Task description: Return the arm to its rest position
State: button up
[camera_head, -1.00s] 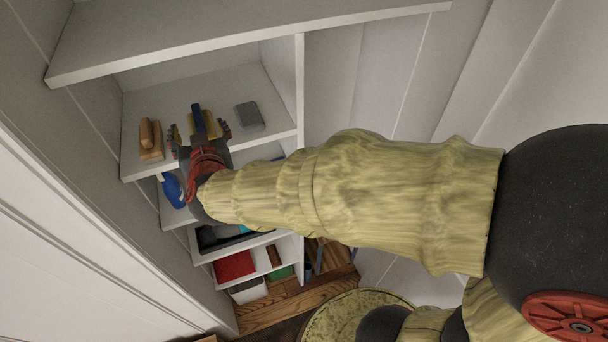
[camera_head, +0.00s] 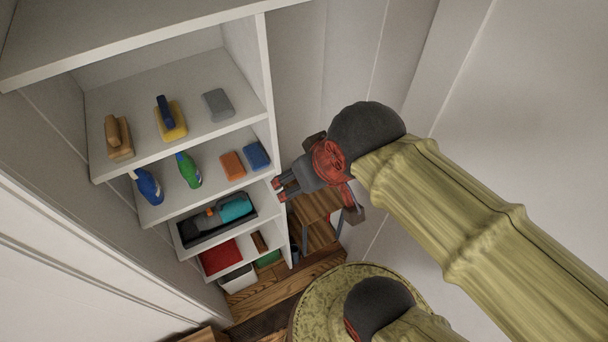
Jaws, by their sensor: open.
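My gripper (camera_head: 279,189) is near the middle of the head view, just right of the shelf unit's right edge. Its red and dark fingers point left toward the shelves. It is open, and I see nothing between the fingers. My arm (camera_head: 440,205) runs from the gripper to the lower right, in yellowish wood-like covering with a dark joint. The gripper's far side is partly hidden by its own wrist.
The white shelf unit (camera_head: 262,70) holds a wooden-handled brush (camera_head: 119,139), a yellow float with blue handle (camera_head: 170,121), a grey block (camera_head: 218,105), blue (camera_head: 148,186) and green (camera_head: 188,170) bottles, orange (camera_head: 232,166) and blue (camera_head: 257,156) sponges. A wooden stool (camera_head: 315,215) stands behind my gripper.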

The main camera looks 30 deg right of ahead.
notch_tip(320, 180, down, 29)
jog(key=b, duration=2.9)
